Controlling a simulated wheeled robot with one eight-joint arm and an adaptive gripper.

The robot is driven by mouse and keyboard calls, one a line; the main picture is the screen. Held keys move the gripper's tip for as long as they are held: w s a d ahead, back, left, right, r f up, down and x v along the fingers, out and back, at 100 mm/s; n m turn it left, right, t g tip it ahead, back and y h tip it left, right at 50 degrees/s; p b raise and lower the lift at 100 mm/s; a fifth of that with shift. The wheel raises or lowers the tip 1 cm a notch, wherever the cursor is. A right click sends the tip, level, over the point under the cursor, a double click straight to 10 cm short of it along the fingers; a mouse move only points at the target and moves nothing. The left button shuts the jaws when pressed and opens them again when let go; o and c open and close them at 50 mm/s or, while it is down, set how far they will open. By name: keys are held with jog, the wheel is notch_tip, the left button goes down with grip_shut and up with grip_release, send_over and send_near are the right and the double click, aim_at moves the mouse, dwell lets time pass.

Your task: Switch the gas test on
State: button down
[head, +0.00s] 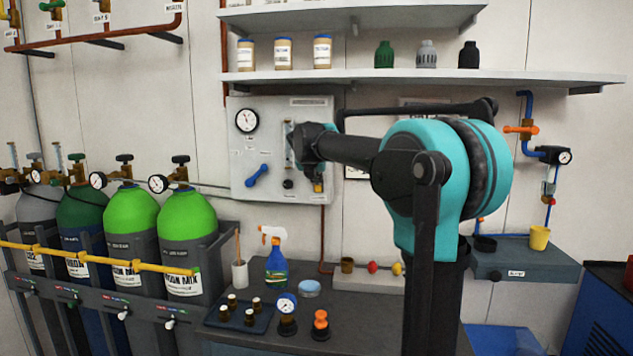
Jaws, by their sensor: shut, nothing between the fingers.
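The light grey gas panel (270,105) hangs on the wall left of centre. It carries a round dial gauge (246,121), a tilted blue lever (258,175), a clear upright tube (289,140) and a small black knob (288,184). Its labels are too small to read, so I cannot tell which control is the gas test. My gripper (310,146) is in front of the panel's right part, beside the tube, shut and empty. Its fingertips are hard to make out, and I cannot tell whether it touches the panel. A brass and yellow fitting (318,184) shows just below it.
Green gas cylinders (187,218) stand in a rack at the left, with a yellow bar (100,257) across them. The bench (250,341) below the panel holds a spray bottle (276,258), small bottles and a gauge. A shelf (400,76) runs above.

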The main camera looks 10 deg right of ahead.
jog(key=shift+r, duration=0.15)
jog(key=shift+r, duration=0.7)
